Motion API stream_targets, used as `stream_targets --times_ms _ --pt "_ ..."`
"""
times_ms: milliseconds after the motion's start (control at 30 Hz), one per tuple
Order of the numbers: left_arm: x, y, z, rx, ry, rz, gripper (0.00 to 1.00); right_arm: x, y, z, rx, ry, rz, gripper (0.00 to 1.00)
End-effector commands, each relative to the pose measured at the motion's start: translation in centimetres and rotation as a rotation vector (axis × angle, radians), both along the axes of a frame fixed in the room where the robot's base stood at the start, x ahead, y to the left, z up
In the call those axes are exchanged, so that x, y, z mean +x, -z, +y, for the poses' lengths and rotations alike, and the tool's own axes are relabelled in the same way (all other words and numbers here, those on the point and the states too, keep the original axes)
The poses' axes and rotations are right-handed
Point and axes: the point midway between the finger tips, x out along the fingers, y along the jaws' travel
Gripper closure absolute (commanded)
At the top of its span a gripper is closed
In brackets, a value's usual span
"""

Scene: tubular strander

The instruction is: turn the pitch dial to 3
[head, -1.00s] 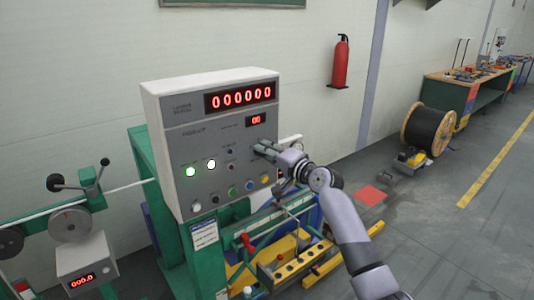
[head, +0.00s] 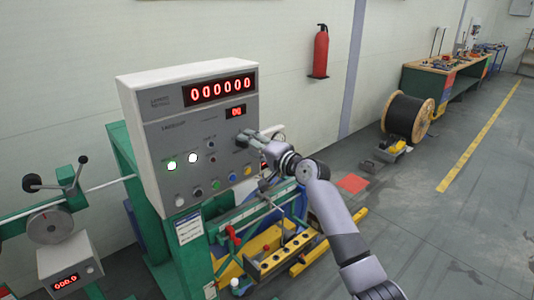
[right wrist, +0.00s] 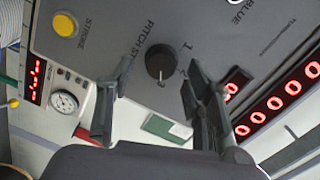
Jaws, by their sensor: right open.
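The pitch dial is a round black knob (right wrist: 160,65) on the grey panel, under the lettering "PITCH ST…" in the right wrist view. A "1" is printed beside it. A small pale mark shows at its lower edge, but I cannot read its setting. My right gripper (right wrist: 159,76) is open, with one finger on each side of the dial in the picture. I cannot tell whether either finger touches it. In the head view my right gripper (head: 249,137) is at the panel's right side, below the small red display (head: 236,112), and hides the dial. My left gripper is not in view.
The control cabinet (head: 150,100) has several buttons and lamps, including a yellow button (right wrist: 66,25) near the dial. A gauge (right wrist: 64,103) is beside the panel. Below stand green and yellow machine parts (head: 282,262). A cable reel (head: 408,118) stands on the floor at right.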

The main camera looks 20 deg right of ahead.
Motion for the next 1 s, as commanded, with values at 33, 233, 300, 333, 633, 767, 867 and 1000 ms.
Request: stream_targets --times_ms 33,233,300,333,633,767,867,1000 --pt "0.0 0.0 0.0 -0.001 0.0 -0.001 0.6 -0.7 0.1 -0.4 -0.002 0.001 0.0 0.53" --pt "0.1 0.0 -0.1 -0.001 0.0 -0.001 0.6 -4.3 -0.1 -1.7 -0.003 0.0 0.001 0.53" --pt "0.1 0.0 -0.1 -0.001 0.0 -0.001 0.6 -5.5 -0.2 -2.3 -0.003 0.001 0.0 0.53" --pt "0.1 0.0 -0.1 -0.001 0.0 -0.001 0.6 -6.0 -0.2 -2.5 -0.002 0.002 0.0 0.53" --pt "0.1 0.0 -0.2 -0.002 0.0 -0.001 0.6 -9.4 -0.5 -3.8 0.0 0.0 0.001 0.53" --pt "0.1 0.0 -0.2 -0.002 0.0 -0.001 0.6 -9.7 -0.6 -3.9 0.0 0.0 0.001 0.53" --pt "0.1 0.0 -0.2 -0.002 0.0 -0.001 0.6 -9.8 -0.6 -3.9 0.0 0.0 0.001 0.53" --pt "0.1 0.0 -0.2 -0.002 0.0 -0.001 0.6 -9.7 -0.6 -3.9 0.0 0.0 0.001 0.53"
